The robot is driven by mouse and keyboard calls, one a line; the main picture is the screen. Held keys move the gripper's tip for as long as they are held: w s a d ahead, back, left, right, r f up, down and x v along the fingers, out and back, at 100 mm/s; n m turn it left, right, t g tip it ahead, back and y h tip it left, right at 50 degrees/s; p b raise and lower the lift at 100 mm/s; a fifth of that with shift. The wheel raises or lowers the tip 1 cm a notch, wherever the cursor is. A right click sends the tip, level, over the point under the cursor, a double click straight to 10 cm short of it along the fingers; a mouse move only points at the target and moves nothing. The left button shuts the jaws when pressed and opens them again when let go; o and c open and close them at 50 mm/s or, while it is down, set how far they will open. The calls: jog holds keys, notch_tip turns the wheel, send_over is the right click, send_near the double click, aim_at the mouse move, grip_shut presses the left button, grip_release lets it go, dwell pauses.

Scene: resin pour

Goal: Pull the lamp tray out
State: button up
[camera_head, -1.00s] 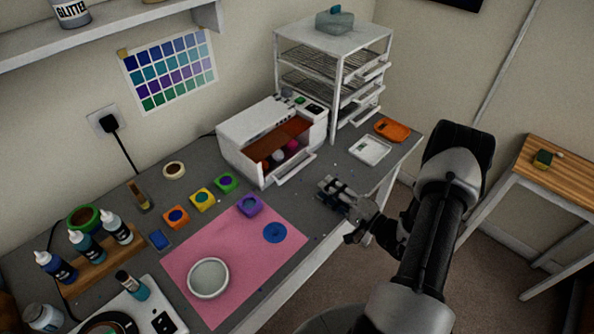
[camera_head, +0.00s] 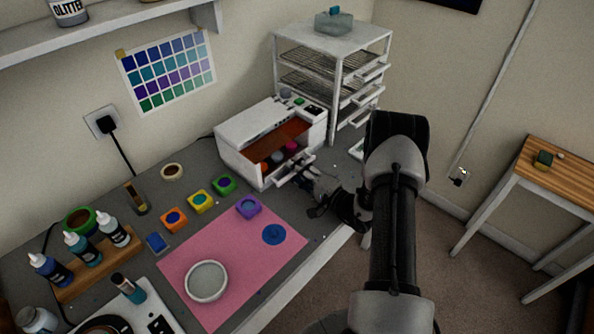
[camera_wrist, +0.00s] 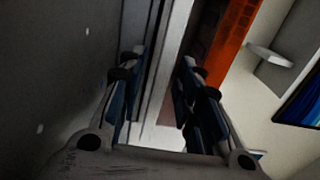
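The lamp is a white box (camera_head: 250,137) with a dark orange-brown opening at its front, and small coloured pieces show inside. Its tray has a white front handle (camera_head: 284,182), partly hidden by my gripper (camera_head: 300,172). My gripper is at the right part of this handle, low over the table. In the wrist view my gripper (camera_wrist: 163,95) has its fingers apart, one on each side of a white bar (camera_wrist: 160,70) that looks like the handle. A gap shows between the fingers, and contact with the bar cannot be told.
A white drying rack (camera_head: 335,70) stands behind the lamp, to the right. A pink mat (camera_head: 215,250) with a white round dish (camera_head: 206,281) and a purple mould (camera_head: 248,207) lies in front. Dropper bottles (camera_head: 115,229) stand at the left. My arm hides the table's right end.

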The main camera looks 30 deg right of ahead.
jog(key=shift+c, duration=0.4)
grip_shut()
